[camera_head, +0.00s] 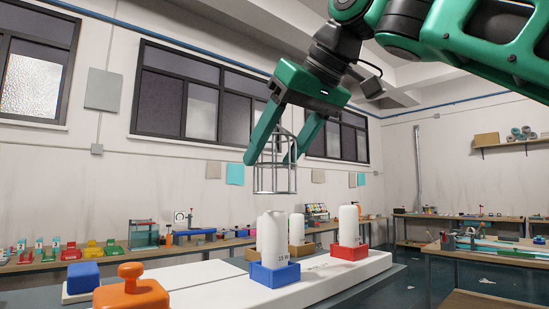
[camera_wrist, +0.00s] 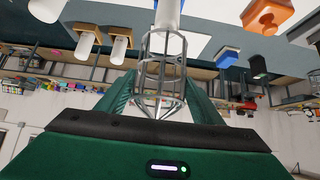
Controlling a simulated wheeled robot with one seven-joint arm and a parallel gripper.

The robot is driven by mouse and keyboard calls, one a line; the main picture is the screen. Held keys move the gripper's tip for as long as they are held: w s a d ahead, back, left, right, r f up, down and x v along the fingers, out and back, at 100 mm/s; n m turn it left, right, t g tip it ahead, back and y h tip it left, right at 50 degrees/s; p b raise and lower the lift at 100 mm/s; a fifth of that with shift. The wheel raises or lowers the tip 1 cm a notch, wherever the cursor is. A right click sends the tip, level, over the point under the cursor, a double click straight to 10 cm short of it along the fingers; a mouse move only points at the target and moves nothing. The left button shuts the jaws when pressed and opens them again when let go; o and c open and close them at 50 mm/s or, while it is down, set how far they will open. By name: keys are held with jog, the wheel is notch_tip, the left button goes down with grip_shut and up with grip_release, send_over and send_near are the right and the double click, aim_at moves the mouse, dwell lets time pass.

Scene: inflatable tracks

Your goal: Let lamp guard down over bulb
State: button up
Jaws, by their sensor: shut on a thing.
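My gripper (camera_head: 270,157) is shut on the lamp guard (camera_head: 275,180), a grey wire cage with rings and upright bars. It hangs roughly upright with its open end down, in the air above a white bulb (camera_head: 272,236) in a blue base (camera_head: 274,275). In the head view a gap shows between the guard's lower ring and the bulb's top. The wrist view shows the guard (camera_wrist: 162,70) between my green fingers, with a white bulb (camera_wrist: 168,14) beyond its far end. Whether the two are exactly in line I cannot tell.
Another white bulb (camera_head: 348,226) stands in a red base (camera_head: 350,252) to the right. A third white cylinder (camera_head: 297,229) stands behind. An orange knobbed block (camera_head: 131,293) and a blue block (camera_head: 83,278) are at front left. The air around the guard is clear.

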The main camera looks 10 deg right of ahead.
aim_at(279, 212)
jog(key=shift+f, duration=5.5)
jog(key=o, duration=1.1)
jog(key=v, duration=1)
jog(key=shift+s+d+r, duration=0.2)
jog(key=shift+s+r, duration=0.05)
